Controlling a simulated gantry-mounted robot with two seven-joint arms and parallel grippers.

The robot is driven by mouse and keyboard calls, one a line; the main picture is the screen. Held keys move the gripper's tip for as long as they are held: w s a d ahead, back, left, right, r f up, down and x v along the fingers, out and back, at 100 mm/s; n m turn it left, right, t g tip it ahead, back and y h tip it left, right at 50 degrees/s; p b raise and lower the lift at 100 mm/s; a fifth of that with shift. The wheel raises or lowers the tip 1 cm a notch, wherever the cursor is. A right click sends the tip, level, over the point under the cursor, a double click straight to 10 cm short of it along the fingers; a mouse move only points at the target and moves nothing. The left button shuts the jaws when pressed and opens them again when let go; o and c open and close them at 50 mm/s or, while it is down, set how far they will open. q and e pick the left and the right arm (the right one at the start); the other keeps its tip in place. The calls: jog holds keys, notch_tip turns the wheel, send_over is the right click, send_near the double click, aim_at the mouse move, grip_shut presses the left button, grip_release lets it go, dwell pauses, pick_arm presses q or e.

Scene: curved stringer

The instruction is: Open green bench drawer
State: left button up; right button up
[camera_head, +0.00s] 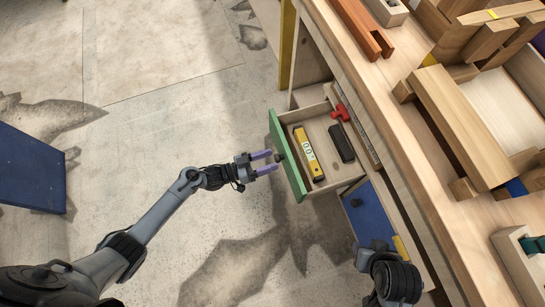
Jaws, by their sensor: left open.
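The green bench drawer (287,158) is pulled out from the wooden workbench, with its inside in view. A yellow level (308,154), a black block-like item (342,143) and a red item (340,111) lie in it. A dark knob (279,157) sits on its green front. My left gripper (268,163) is open just left of the green front, its two purple fingers pointing at the knob; I cannot tell whether they touch it. My right arm shows at the lower right, by the blue drawer, but its gripper fingers are hidden or out of frame.
A blue drawer (369,218) with a dark knob is below the green one in the picture. The bench top (408,150) holds wooden blocks and a reddish channel piece (362,28). A blue panel (30,168) stands at far left. The floor (150,110) between is clear.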

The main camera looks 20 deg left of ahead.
pick_arm(q)
jog(key=p+v, duration=0.2)
jog(key=v, duration=0.6)
jog(key=shift+s+a, duration=0.2)
jog(key=shift+a, duration=0.05)
